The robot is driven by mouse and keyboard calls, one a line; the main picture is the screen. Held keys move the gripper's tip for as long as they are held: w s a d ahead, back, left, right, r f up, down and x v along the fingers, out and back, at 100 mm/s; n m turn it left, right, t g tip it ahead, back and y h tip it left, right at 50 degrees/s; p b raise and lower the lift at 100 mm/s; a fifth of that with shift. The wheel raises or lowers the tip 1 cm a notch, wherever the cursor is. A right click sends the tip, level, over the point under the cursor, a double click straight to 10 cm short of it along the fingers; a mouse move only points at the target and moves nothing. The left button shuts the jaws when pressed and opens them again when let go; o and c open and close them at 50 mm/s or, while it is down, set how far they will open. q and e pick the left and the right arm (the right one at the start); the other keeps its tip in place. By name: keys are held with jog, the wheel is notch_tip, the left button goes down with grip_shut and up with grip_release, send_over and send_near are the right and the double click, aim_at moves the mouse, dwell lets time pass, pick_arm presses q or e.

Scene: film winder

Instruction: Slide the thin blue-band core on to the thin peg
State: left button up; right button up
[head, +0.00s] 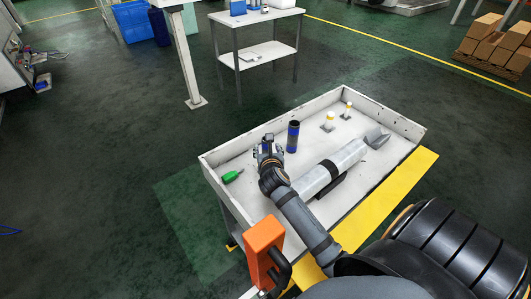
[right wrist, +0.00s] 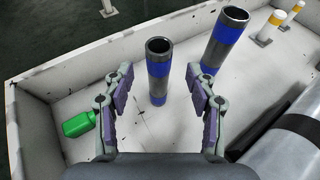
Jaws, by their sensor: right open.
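Two dark cores with blue bands stand upright in the white tray. The slimmer core (right wrist: 158,72) stands between the fingertips of my right gripper (right wrist: 160,88), with gaps on both sides. In the head view this core (head: 268,138) is mostly hidden behind my right gripper (head: 268,152), which is open and empty. The wider core (head: 293,137) stands just to the right; it also shows in the right wrist view (right wrist: 224,40). Two white pegs with yellow bands stand farther right. The farther peg (head: 347,111) looks slimmer than the nearer peg (head: 329,121). Both pegs are bare. My left gripper is out of view.
A green object (head: 232,176) lies near the tray's left wall. A grey-white cylinder with dark bands (head: 335,166) lies along the right side. The tray's raised rim (head: 232,150) surrounds everything. Bare tray floor lies between the cores and the pegs.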

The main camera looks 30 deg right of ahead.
aim_at(266, 146)
jog(key=x, duration=0.5)
jog(key=shift+w+f, duration=0.25)
jog(key=shift+f, duration=0.1)
jog(key=shift+s+r, duration=0.1)
jog(key=shift+s, duration=0.05)
jog(key=shift+c, duration=0.3)
jog(key=shift+c, duration=1.1)
grip_shut()
